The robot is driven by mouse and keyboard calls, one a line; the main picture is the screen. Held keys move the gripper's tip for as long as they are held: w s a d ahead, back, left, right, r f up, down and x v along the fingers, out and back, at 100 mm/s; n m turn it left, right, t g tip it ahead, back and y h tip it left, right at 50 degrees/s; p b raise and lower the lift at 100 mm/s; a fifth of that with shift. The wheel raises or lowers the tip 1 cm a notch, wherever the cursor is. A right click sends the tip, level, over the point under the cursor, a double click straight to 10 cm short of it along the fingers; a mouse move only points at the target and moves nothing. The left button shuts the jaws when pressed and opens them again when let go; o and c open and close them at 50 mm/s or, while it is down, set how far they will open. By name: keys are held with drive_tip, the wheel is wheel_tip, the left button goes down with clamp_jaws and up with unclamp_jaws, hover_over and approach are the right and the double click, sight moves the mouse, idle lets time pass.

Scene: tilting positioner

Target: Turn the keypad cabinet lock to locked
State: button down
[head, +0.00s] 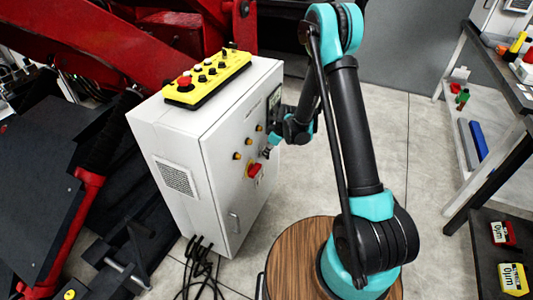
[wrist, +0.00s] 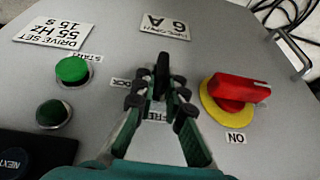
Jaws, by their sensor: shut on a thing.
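The white cabinet (head: 225,125) stands left of my arm in the head view, its front face carrying small knobs and buttons. In the wrist view, the black lock knob (wrist: 162,68) stands on the grey panel (wrist: 205,60). My gripper (wrist: 157,86) is shut on this knob, with a finger on each side. It also shows at the cabinet front in the head view (head: 269,151), where the knob is hidden. An upside-down label, seemingly LOCK, lies left of the fingertips. A FREE label lies between the fingers, partly covered. The knob's exact setting is hard to tell.
A red rotary switch on a yellow disc (wrist: 232,92) sits close right of my gripper. A green button (wrist: 72,70) and a dark green one (wrist: 52,114) sit left. A yellow control box (head: 208,78) lies on the cabinet. Shelves (head: 490,90) stand at right.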

drive_tip(key=shift+w+d+f+m+g+y, duration=0.1)
drive_tip(key=shift+w+m+g+y, duration=0.3)
drive_tip(key=shift+g, duration=0.85)
drive_tip(key=shift+d+f+m+g+y, duration=0.1)
drive_tip(key=shift+m+g+y, duration=0.1)
drive_tip(key=shift+g+y, duration=0.75)
drive_tip(key=shift+w+d+f+m+g+y, duration=0.1)
drive_tip(key=shift+w+m+g+y, duration=0.15)
drive_tip(key=shift+g, duration=1.25)
drive_tip(key=c, duration=1.6)
unclamp_jaws()
drive_tip(key=v, duration=0.7)
drive_tip(key=shift+w+r, duration=0.15)
